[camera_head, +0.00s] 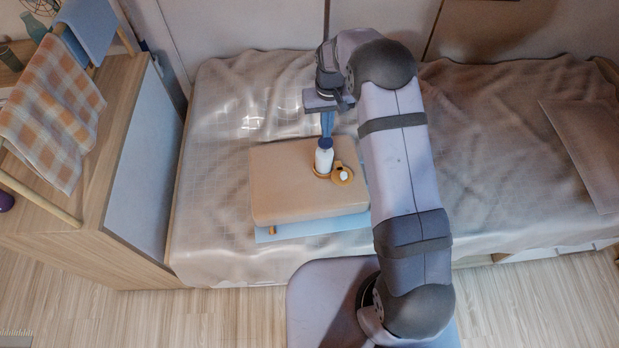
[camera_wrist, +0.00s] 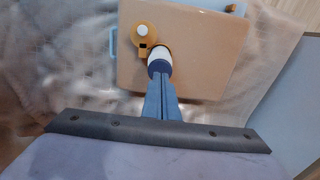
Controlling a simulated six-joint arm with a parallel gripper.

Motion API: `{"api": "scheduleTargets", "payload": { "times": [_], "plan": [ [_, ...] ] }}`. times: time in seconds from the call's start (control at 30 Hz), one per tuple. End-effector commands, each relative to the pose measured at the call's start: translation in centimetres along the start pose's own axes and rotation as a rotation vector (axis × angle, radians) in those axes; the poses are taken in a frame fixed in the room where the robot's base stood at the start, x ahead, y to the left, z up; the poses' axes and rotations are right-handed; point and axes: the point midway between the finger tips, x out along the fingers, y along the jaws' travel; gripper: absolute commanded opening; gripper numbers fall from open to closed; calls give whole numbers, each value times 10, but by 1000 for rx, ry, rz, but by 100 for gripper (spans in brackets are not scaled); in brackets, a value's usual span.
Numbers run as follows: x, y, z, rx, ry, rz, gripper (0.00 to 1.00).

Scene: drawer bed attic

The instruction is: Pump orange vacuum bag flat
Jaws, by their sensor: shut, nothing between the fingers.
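The orange vacuum bag (camera_head: 285,187) is a pale orange block lying on the bed, and it also shows in the wrist view (camera_wrist: 200,35). It looks thick, with its top fairly flat. A white pump (camera_head: 323,159) with a dark blue cap stands upright on the bag's far right part. An orange fitting with a white knob (camera_head: 343,173) sits beside the pump. My gripper (camera_head: 327,132) points down with its blue fingers shut together, directly over the pump's cap (camera_wrist: 159,67). Whether the fingertips touch the cap I cannot tell.
A light blue board (camera_head: 318,228) lies under the bag on the rumpled bed cover (camera_head: 220,130). A wooden cabinet (camera_head: 140,190) with a checked cloth (camera_head: 50,115) stands at the left. A flat panel (camera_head: 590,145) lies at the far right. The bed left of the bag is clear.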

Motion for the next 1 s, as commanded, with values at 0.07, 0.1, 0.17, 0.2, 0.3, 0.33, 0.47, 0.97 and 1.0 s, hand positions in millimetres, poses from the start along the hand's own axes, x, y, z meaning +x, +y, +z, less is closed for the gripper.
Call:
{"api": "scheduleTargets", "payload": {
  "times": [0.07,0.1,0.17,0.2,0.3,0.33,0.47,0.97,1.0],
  "plan": [
    [3,0,0,0,0,0,0],
    [4,0,0,0,0,0,0],
    [6,0,0,0,0,0,0],
    [8,0,0,0,0,0,0],
    [13,0,0,0,0,0,0],
    [14,0,0,0,0,0,0],
    [20,0,0,0,0,0,0],
    [32,0,0,0,0,0,0],
    [34,0,0,0,-1,0,0]
  ]
}}
